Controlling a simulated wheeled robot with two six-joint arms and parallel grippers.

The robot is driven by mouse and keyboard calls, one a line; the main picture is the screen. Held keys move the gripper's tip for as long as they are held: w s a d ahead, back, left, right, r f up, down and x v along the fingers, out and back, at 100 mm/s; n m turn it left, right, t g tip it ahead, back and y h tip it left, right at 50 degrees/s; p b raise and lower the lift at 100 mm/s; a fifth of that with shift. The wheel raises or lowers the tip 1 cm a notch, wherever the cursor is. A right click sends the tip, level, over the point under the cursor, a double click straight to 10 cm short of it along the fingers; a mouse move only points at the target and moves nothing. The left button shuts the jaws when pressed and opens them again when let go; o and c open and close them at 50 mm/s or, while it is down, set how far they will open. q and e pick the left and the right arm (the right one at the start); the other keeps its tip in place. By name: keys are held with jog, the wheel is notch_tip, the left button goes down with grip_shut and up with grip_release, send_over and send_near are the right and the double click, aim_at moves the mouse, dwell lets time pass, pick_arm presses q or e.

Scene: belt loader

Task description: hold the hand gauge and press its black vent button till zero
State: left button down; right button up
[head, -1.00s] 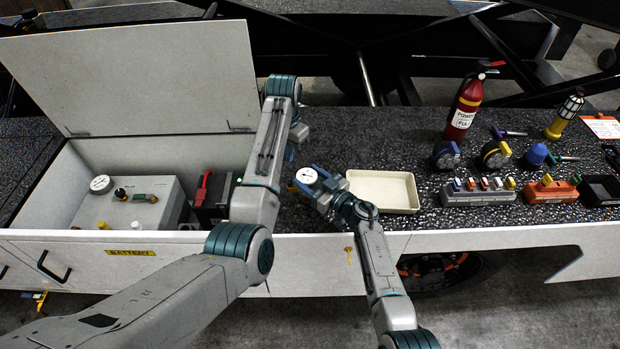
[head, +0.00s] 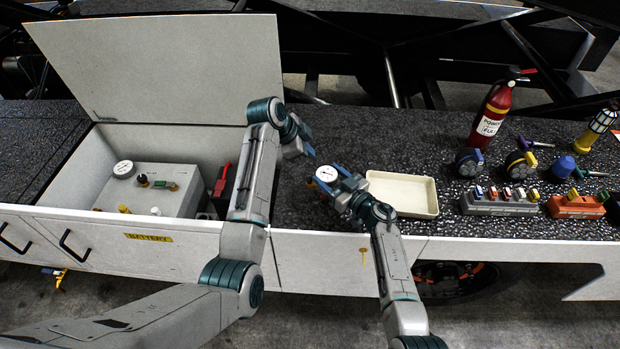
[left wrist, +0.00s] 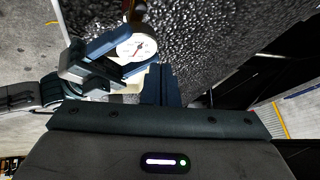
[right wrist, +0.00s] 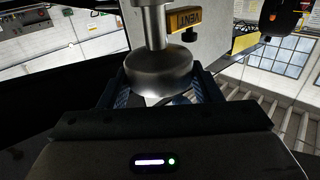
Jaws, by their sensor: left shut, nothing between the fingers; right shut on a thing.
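The hand gauge (head: 327,174) has a round white dial and is held above the dark deck. My right gripper (head: 338,182) is shut on it. In the right wrist view its metal body (right wrist: 160,72) sits between my fingers, with a yellow VENT tag (right wrist: 185,20) and a small black button (right wrist: 190,36) beside the stem. My left gripper (head: 310,152) is shut and empty, just behind and left of the gauge, apart from it. The left wrist view shows the dial (left wrist: 137,47) close to my left fingers (left wrist: 160,85). The needle is too small to read surely.
A cream tray (head: 403,213) lies right of the gauge. An open battery box (head: 75,190) with a raised lid is at left. A fire extinguisher (head: 490,115), tape measures (head: 520,164) and a grey switch block (head: 500,205) stand at right.

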aim_at(309, 180)
pick_arm(q)
jog(key=m, duration=0.1)
jog(key=r+m+t+h, duration=0.1)
jog(key=s+m+h, duration=0.1)
jog(key=shift+a+r+m+t, duration=0.3)
jog(key=shift+r+m+t, duration=0.1)
notch_tip(309, 180, down, 9)
dwell(0.6)
dwell(2.0)
jog(key=shift+f, duration=0.3)
jog(key=shift+f, duration=0.5)
dwell(0.6)
dwell(1.1)
jog(key=shift+r, duration=0.9)
